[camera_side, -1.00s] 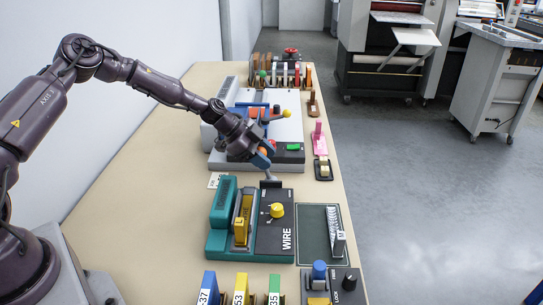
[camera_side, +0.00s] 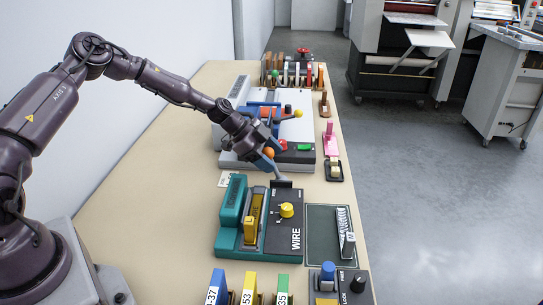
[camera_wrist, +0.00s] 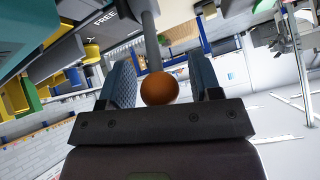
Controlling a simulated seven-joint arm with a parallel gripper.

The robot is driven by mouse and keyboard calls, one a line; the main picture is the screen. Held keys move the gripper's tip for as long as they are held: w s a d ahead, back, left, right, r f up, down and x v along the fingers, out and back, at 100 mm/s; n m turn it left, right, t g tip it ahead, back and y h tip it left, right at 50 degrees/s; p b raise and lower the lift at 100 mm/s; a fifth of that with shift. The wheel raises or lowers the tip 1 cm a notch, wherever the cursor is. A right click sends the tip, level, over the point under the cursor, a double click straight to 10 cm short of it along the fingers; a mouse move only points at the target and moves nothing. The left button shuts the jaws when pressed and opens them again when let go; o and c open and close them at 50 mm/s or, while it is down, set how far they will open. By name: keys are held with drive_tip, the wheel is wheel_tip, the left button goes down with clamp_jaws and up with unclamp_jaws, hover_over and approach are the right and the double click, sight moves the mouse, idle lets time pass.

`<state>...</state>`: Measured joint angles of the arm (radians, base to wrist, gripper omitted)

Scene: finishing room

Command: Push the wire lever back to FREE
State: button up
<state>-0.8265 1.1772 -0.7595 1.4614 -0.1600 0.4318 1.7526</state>
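The WIRE machine (camera_side: 283,235) has a teal body, a dark panel and a yellow knob. Its lever is a grey rod (camera_side: 276,172) with an orange-brown ball at its top (camera_side: 268,152). The rod rises from a dark bracket at the machine's far end and tilts away from it. My gripper (camera_side: 266,155) is at the ball. In the wrist view my gripper (camera_wrist: 162,85) has its fingers apart, one on each side of the ball (camera_wrist: 159,89), with visible gaps. The rod (camera_wrist: 151,38) runs away from the ball, beside the word FREE (camera_wrist: 103,17) on the dark panel.
A grey machine (camera_side: 240,152) with blue, orange and green parts stands just behind my gripper. A pink holder (camera_side: 330,140) and a small black item (camera_side: 334,170) lie at the table's right edge. Blue, yellow and green numbered blocks (camera_side: 248,290) stand at the front. Bare table (camera_side: 150,190) lies left.

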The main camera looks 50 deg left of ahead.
drive_tip(key=shift+d, duration=0.15)
drive_tip(key=v, duration=1.3)
